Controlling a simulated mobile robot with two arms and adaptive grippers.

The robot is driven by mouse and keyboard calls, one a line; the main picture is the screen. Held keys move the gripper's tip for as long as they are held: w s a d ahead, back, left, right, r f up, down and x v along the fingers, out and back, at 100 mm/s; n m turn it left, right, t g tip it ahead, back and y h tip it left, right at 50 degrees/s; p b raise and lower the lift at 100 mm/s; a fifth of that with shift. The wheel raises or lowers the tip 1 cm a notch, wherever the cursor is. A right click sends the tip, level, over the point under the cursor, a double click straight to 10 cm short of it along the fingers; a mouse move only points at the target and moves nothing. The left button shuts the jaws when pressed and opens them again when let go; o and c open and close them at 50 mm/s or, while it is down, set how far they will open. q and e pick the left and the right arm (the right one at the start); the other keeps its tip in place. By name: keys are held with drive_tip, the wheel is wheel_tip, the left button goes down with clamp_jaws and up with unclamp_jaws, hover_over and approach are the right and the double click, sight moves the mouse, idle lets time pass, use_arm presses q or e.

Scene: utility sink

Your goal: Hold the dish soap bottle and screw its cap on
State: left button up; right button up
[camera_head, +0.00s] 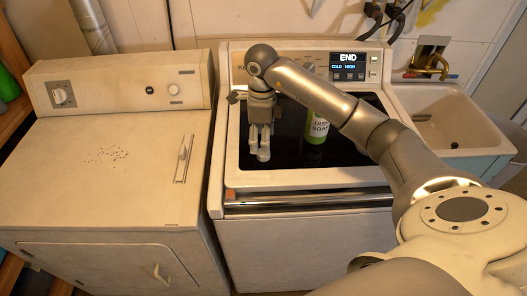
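The dish soap bottle (317,128) is green with a white label. It stands upright on the dark top of the right-hand washer, and my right arm hides its upper part. My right gripper (262,152) points down over the same dark top, to the left of the bottle and apart from it. Its fingers look close together with a pale end at the tips. I cannot tell whether that is a cap or the fingertips. No cap shows clearly anywhere. My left gripper is not in view.
The washer (300,180) has a raised light rim and a back panel with a lit display (348,60). A white dryer (110,180) with dark specks on top stands at left. A utility sink (450,115) is at right. My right arm crosses above the washer.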

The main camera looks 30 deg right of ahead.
drive_tip(key=shift+f, duration=0.1)
drive_tip(key=f+p, duration=0.2)
drive_tip(key=f, duration=0.1)
drive_tip(key=f+p, duration=0.1)
drive_tip(key=shift+d+f, duration=0.2)
drive_tip(key=shift+d, duration=0.05)
drive_tip(key=shift+f, duration=0.4)
drive_tip(key=c, duration=0.8)
